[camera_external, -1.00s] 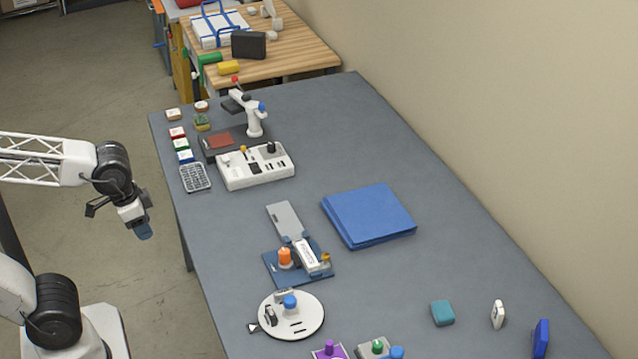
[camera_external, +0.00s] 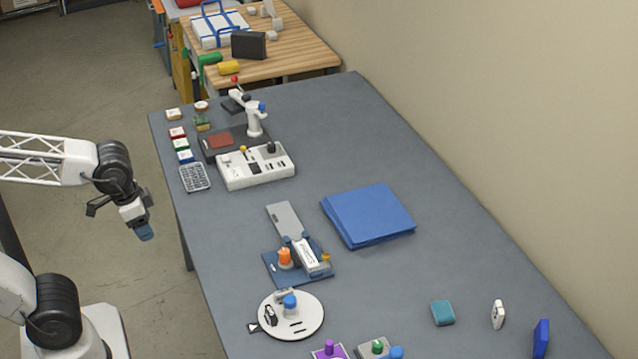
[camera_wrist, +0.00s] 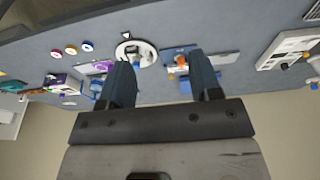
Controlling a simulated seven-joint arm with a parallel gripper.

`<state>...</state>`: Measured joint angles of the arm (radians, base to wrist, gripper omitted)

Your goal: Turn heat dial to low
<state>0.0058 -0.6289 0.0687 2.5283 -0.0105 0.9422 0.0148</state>
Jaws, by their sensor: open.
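A round white disc (camera_external: 306,328) with a raised blue knob (camera_external: 290,302) lies on the grey table and looks like a dial. My gripper (camera_external: 145,232) hangs beyond the table's left edge, apart from everything. In the wrist view its two blue fingers (camera_wrist: 162,80) are spread with nothing held between them.
A blue-based device with an orange knob (camera_external: 285,257) stands behind the disc. A white control panel (camera_external: 256,170) and blue folders (camera_external: 368,215) lie farther back. A purple knob (camera_external: 329,348) and green-knobbed box (camera_external: 377,346) are near the front. The table's right side is mostly free.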

